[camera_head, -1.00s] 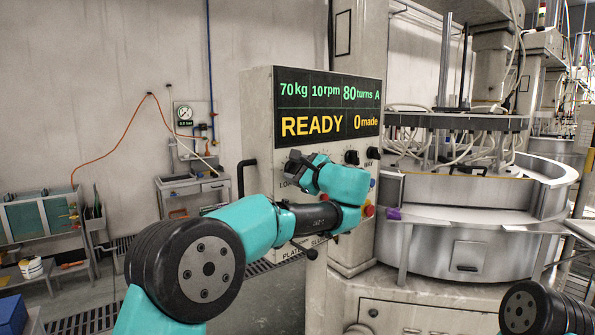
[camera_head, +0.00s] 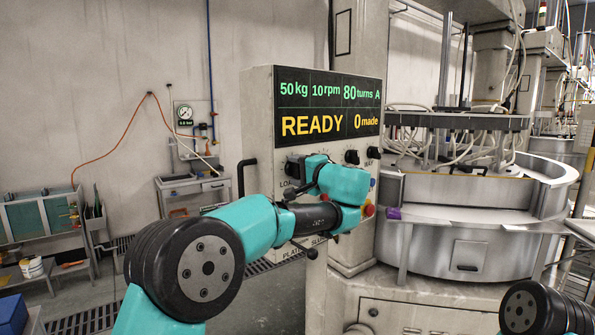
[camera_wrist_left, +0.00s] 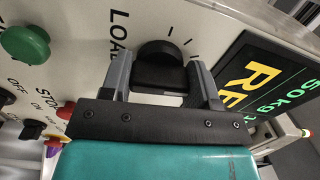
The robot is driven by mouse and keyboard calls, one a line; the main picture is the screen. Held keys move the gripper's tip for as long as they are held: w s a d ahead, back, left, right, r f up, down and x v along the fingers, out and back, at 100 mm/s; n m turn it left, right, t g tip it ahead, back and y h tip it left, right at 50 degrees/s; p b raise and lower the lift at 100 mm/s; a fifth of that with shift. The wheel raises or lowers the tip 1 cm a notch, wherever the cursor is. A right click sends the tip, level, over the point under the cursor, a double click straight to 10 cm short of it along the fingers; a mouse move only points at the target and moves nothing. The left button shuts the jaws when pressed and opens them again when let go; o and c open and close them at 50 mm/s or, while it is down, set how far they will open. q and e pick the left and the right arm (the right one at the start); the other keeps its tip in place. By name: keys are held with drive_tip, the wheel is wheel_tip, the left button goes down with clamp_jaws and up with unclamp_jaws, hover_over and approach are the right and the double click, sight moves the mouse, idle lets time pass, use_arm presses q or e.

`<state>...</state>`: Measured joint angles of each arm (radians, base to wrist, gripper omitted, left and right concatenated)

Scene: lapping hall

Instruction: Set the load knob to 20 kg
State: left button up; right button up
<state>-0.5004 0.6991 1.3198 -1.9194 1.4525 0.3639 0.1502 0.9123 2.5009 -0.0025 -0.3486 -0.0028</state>
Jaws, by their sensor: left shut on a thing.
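In the head view my left gripper (camera_head: 300,166) is at the left of the control panel (camera_head: 262,135) and mostly hides the knob. The display (camera_head: 328,108) reads 50 kg, 10 rpm, 80 turns A, READY and 0 made. My right gripper is not in view; only part of my right arm shows at the lower right.
Other black knobs (camera_head: 351,157) sit to the right on the panel. In the wrist view a green button (camera_wrist_left: 25,44) and a red button (camera_wrist_left: 67,109) are close to the left finger. A round steel machine (camera_head: 470,245) stands right of the panel.

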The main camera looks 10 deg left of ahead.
use_arm(q)
drive_tip(key=n, duration=0.4)
drive_tip(key=shift+n, duration=0.3)
drive_tip(key=n, duration=0.3)
drive_tip(key=shift+f+n, duration=0.1)
drive_tip(key=shift+n, duration=0.2)
drive_tip(key=n, duration=0.4)
drive_tip(key=shift+n, duration=0.3)
drive_tip(key=n, duration=0.4)
drive_tip(key=shift+w+d, duration=0.1)
drive_tip(key=o, duration=0.9)
drive_tip(key=shift+d, duration=0.1)
